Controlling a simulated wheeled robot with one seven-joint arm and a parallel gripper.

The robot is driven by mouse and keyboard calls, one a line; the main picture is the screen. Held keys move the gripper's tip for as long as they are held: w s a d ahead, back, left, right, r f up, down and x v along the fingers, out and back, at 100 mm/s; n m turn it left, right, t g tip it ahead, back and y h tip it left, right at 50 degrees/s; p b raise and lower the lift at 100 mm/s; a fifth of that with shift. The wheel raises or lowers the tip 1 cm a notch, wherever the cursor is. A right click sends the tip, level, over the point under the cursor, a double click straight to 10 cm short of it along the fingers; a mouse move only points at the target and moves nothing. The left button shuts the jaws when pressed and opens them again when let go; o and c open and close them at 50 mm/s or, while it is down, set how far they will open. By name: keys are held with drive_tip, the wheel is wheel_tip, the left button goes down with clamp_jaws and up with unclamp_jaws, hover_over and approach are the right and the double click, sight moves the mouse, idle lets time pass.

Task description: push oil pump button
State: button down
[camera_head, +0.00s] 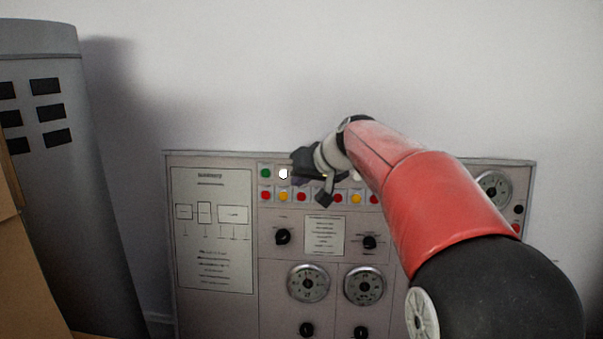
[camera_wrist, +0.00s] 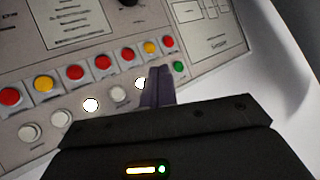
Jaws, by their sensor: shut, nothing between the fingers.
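The control panel (camera_head: 212,300) stands against the wall. Its top button row holds a green button (camera_head: 265,173), a lit white button (camera_head: 283,174) and more white ones partly hidden by my arm. My gripper (camera_head: 298,168) is shut and empty in front of this row, just right of the lit white button. In the wrist view, the fingertips (camera_wrist: 158,72) appear between the green button (camera_wrist: 179,66) and the lit white button (camera_wrist: 140,83), overlapping the latter's edge. I cannot tell whether they touch the panel. The labels are unreadable, so I cannot tell which button is the oil pump's.
A row of red and yellow buttons (camera_head: 283,196) runs just below, with knobs (camera_head: 283,237) and round dials (camera_head: 308,284) lower down. A grey cabinet (camera_head: 90,200) and a brown box (camera_head: 25,270) stand at left. The wall above the panel is clear.

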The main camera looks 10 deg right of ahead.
drive_tip(key=shift+w+d+f+p, duration=0.2)
drive_tip(key=shift+w+d+p, duration=0.1)
drive_tip(key=shift+w, duration=0.65)
drive_tip(key=shift+w+d+f+p, duration=0.15)
drive_tip(key=shift+w+d+p, duration=0.15)
drive_tip(key=shift+w, duration=0.6)
drive_tip(key=shift+w+d+f+p, duration=0.2)
drive_tip(key=shift+w+d+p, duration=0.1)
drive_tip(key=shift+w, duration=0.65)
drive_tip(key=shift+w, duration=0.1)
drive_tip(key=shift+w+d+f, duration=0.1)
drive_tip(key=shift+w+d, duration=0.05)
drive_tip(key=shift+w, duration=0.15)
drive_tip(key=shift+w+d, duration=0.1)
drive_tip(key=shift+w, duration=0.25)
idle(0.4)
drive_tip(key=shift+s+f, duration=0.1)
drive_tip(key=shift+s+a+b, duration=0.25)
drive_tip(key=shift+s+b, duration=0.1)
drive_tip(key=shift+s, duration=0.3)
drive_tip(key=shift+s, duration=0.1)
drive_tip(key=shift+s+a+r+b, duration=0.25)
drive_tip(key=shift+s+b, duration=0.15)
drive_tip(key=shift+s, duration=0.35)
drive_tip(key=shift+s+a+r+b, duration=0.25)
drive_tip(key=shift+s+b, duration=0.1)
drive_tip(key=shift+s, duration=0.4)
drive_tip(key=shift+s+a+r+b, duration=0.15)
drive_tip(key=shift+s+a+b, duration=0.2)
drive_tip(key=shift+s, duration=0.4)
